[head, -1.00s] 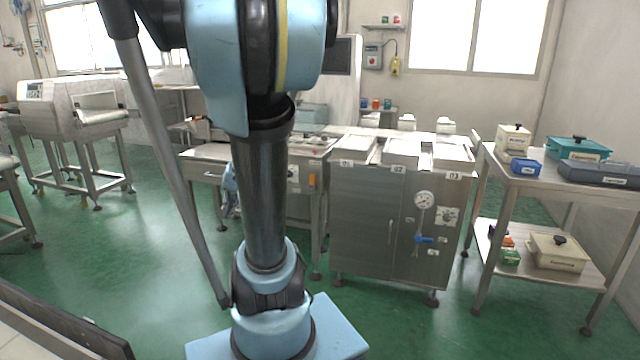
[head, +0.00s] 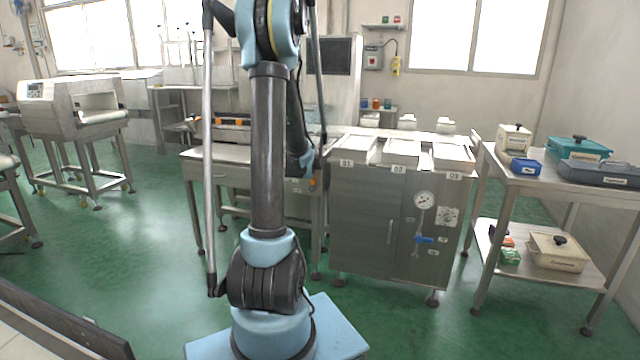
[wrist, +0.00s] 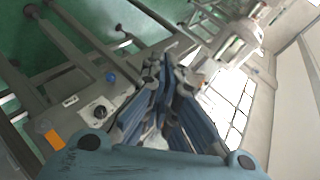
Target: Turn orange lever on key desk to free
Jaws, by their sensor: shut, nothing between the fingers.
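The orange lever (head: 312,183) shows as a small orange patch at the right end of the key desk's front (head: 216,172) in the head view. In the wrist view, the orange lever (wrist: 54,138) is at the lower left on a grey panel, near a round black knob (wrist: 99,111) and a white label. My gripper (wrist: 168,78) is in the middle of the wrist view, its blue-grey fingers together and empty. It is apart from the lever, which lies to its left in the picture. In the head view my arm hides part of the desk, and the gripper itself is hard to make out.
A steel cabinet (head: 368,220) with a gauge and a blue valve handle (head: 425,240) stands right of the desk. A table (head: 560,190) with boxes is farther right. A conveyor machine (head: 75,105) stands at the left. Green floor is clear between it and the desk.

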